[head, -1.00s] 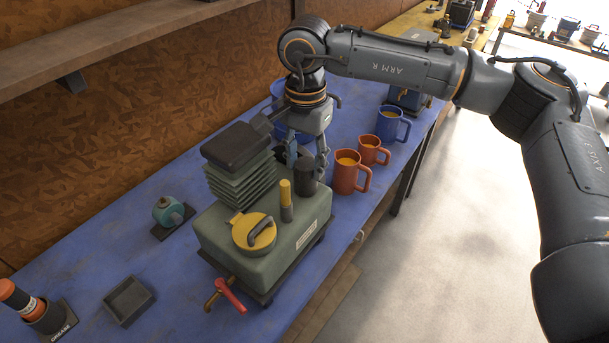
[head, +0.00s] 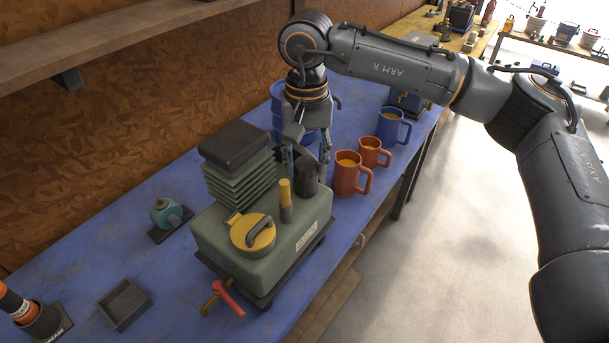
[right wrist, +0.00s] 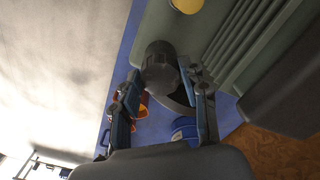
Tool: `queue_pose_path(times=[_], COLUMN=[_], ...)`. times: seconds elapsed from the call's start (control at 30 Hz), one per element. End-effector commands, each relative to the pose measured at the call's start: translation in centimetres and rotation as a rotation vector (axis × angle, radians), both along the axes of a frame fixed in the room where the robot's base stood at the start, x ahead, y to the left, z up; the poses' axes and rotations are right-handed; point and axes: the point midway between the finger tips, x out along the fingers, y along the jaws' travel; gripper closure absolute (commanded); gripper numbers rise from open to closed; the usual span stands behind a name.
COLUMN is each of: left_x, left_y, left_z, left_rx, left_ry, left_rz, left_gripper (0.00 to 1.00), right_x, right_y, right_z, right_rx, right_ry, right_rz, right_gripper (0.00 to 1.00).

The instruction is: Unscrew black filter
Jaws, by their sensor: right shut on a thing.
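The black filter (head: 306,177) is a short dark upright cylinder at the far right corner of a grey-green tank (head: 225,240). My right gripper (head: 307,160) is over it from above and behind, shut on the filter with a finger on either side. In the right wrist view, the filter (right wrist: 160,62) shows between the two fingers of my right gripper (right wrist: 163,88), near their tips. Exactly where the fingers touch is partly hidden. My left gripper is not in view.
A yellow-topped post (head: 285,190), a yellow cap (head: 252,232) and a dark-topped bellows (head: 240,175) crowd the tank top. A red valve handle (head: 228,299) sticks out in front. Orange jugs (head: 347,177) and a blue jug (head: 390,128) stand right of the gripper.

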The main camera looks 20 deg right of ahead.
Motion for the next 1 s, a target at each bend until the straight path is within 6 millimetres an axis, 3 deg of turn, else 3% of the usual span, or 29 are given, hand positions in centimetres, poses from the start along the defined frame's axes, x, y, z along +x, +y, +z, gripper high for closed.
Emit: queue_pose_path(times=[0.27,0.63,0.93,0.97,1.0], left_x=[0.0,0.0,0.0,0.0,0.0], left_y=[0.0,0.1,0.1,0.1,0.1], left_z=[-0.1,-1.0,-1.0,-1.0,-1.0], left_rx=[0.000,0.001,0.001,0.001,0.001], left_ry=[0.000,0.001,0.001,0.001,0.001], left_rz=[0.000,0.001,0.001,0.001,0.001], left_gripper=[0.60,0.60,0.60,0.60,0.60], right_x=[-0.2,-0.2,-0.2,-0.2,-0.2], right_y=[-0.2,-0.3,-0.3,-0.3,-0.3], right_z=[-0.3,-0.4,-0.3,-0.3,-0.3], right_rx=[-0.008,-0.005,-0.005,-0.005,-0.005], right_ry=[0.011,0.012,0.012,0.012,0.012], right_rz=[0.009,0.396,0.443,0.443,0.442], right_gripper=[0.89,0.89,0.89,0.52,0.49])
